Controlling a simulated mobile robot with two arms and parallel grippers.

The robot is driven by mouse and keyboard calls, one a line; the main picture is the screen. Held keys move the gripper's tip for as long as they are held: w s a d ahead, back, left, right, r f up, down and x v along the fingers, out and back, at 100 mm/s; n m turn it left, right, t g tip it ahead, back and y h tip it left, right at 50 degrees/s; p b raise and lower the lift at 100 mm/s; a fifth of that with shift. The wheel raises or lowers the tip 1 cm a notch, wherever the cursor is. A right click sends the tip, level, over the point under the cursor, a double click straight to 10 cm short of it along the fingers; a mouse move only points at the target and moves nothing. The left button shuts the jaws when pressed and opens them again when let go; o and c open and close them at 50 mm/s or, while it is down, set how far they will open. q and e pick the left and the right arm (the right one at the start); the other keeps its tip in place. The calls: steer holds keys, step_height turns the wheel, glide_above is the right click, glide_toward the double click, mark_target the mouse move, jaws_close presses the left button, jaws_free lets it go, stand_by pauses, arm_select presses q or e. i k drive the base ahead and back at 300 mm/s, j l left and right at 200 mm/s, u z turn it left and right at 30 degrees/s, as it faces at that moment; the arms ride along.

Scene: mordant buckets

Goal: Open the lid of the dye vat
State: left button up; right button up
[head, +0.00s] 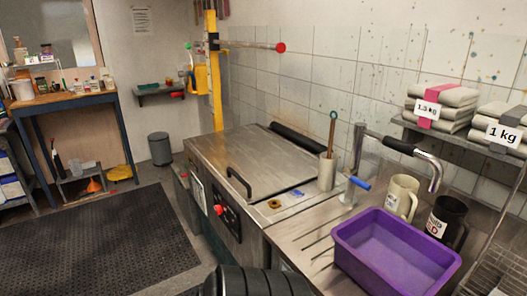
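The dye vat (205,192) is a steel box unit against the tiled wall in the middle of the head view. Its flat steel lid (262,155) lies shut over the top. A black bar handle (238,183) is fixed near the lid's front edge. A black roll-like bar (296,138) runs along the back edge by the wall. The vat's front has a dark control panel (228,214) with a red knob (219,210). Neither of my grippers is in view.
Right of the lid stand a grey cup with a stick (327,172), a tap (400,148), a purple basin (350,251) and two mugs (402,197). A yellow post (213,85) rises behind the vat. A black floor mat (95,240) lies clear to the left.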

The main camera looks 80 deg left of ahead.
mark_target(258, 164)
steer(key=i+j+u, duration=0.1)
steer(key=u, duration=2.75)
steer(key=i+j, duration=0.15)
steer(key=j, duration=0.3)
steer(key=i+j+z, duration=0.1)
steer(key=j, duration=0.35)
steer(key=i+j, duration=0.15)
steer(key=j, duration=0.35)
steer(key=z, duration=0.05)
